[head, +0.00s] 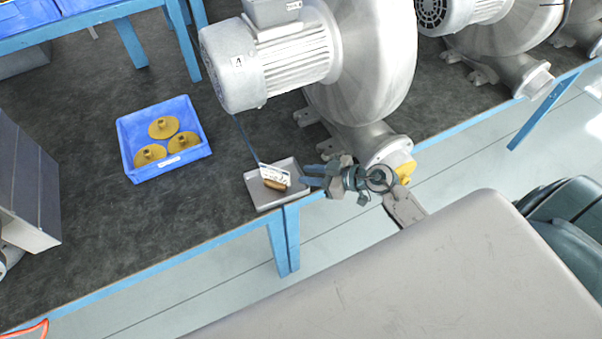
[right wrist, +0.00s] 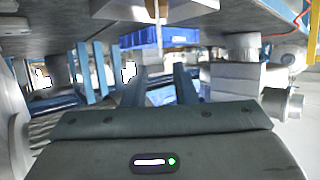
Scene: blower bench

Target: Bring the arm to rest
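My right gripper (head: 312,176) reaches in from the right at the bench's front edge, its fingers pointing left toward a small grey tray (head: 253,189). In the right wrist view its two dark fingers (right wrist: 160,86) stand apart with nothing seen between them. The tray holds a brown piece (head: 273,184). A white tag (head: 276,173) on a blue strap hangs from the blower (head: 365,70) over the tray. A yellow cap (head: 404,172) sits at the blower's outlet, partly behind my right wrist. My left gripper is not in view.
A blue bin (head: 188,160) with three yellow flanged caps (head: 163,128) stands on the dark bench (head: 90,220). It seems to show in the right wrist view (right wrist: 150,37). More blowers (head: 500,30) stand at upper right. A grey box (head: 22,185) is at left.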

